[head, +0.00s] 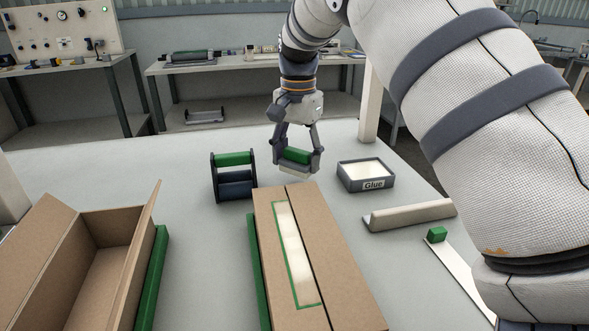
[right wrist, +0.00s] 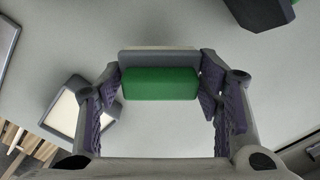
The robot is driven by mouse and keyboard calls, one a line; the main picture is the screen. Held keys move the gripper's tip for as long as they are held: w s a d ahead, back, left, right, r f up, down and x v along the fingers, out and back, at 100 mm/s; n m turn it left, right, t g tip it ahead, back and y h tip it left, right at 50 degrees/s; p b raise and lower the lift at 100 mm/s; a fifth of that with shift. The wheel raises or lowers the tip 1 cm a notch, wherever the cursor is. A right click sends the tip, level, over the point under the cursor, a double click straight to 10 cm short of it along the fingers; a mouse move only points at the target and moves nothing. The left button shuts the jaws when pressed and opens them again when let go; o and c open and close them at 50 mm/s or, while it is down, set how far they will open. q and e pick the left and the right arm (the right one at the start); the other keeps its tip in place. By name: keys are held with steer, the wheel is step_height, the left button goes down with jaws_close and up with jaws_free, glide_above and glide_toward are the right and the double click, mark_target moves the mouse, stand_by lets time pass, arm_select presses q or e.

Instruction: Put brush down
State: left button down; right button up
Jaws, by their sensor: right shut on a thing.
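The brush (head: 297,156) has a green handle and a pale lower part. My right gripper (head: 298,160) is shut on its handle and holds it behind the far end of the closed carton (head: 343,265). In the right wrist view, the green handle of the brush (right wrist: 160,84) lies between the two fingers (right wrist: 162,88), with a pale strip along its far side. I cannot tell whether the brush touches the table. A glue tray (head: 365,184) with a pale fill stands right of the brush. My left gripper is not in view.
A dark stand (head: 233,187) with a green bar is close left of the gripper. The carton top has a pale strip (head: 293,255) outlined in green. An open carton (head: 88,265) stands at left.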

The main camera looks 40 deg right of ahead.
mark_target(297, 160)
steer(key=shift+f, duration=1.35)
steer(key=shift+f, duration=0.1)
steer(key=o, duration=1)
steer(key=shift+f, duration=0.15)
step_height(297, 160, up, 12)
steer(key=shift+a+r, duration=0.1)
steer(key=shift+r, duration=0.1)
